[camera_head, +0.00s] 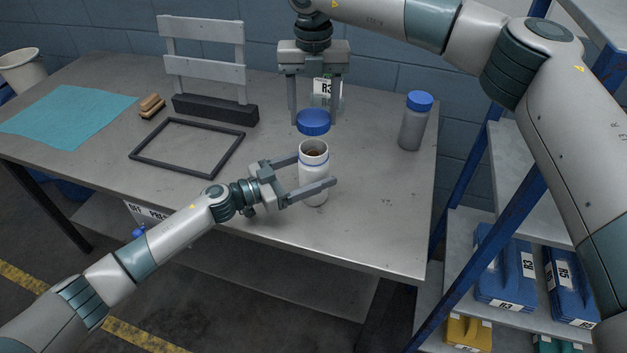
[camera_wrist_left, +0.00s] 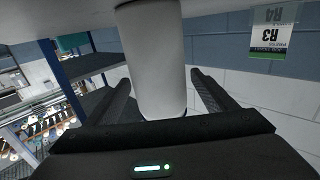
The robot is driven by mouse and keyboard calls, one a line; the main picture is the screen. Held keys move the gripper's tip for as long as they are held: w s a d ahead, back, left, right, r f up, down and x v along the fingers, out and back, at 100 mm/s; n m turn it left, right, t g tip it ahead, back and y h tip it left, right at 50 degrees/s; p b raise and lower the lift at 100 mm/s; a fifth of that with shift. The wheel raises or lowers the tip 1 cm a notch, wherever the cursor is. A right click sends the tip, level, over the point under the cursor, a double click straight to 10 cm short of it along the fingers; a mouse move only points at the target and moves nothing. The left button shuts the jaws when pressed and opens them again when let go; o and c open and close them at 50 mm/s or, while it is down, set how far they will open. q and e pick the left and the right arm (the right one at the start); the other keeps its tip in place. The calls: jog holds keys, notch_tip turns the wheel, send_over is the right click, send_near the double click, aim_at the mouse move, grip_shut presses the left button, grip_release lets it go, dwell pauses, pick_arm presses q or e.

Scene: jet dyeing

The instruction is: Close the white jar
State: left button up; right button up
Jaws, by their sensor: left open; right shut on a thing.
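The white jar (camera_head: 313,185) stands upright on the grey table, its mouth uncovered and brown contents showing inside. My left gripper (camera_head: 308,174) is open, with a finger on either side of the jar's body. The left wrist view shows the jar (camera_wrist_left: 152,65) between the two open fingers (camera_wrist_left: 160,98), with a gap beside it. My right gripper (camera_head: 314,118) points down above the jar, shut on the blue lid (camera_head: 313,122). The lid is held a little above and behind the jar's mouth, apart from it.
A grey bottle with a blue cap (camera_head: 413,122) stands at the table's right end. A dark frame (camera_head: 188,147), a cyan cloth (camera_head: 68,115), a wooden brush (camera_head: 151,106) and a white slatted rack (camera_head: 203,67) occupy the left. A blue-framed shelf (camera_head: 480,150) stands right of the table.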

pick_arm(q)
jog(key=shift+w+d, duration=0.1)
jog(key=c, duration=1.6)
pick_arm(e)
jog(key=shift+f, duration=2.5)
jog(key=shift+f, duration=0.85)
jog(key=shift+f, duration=0.6)
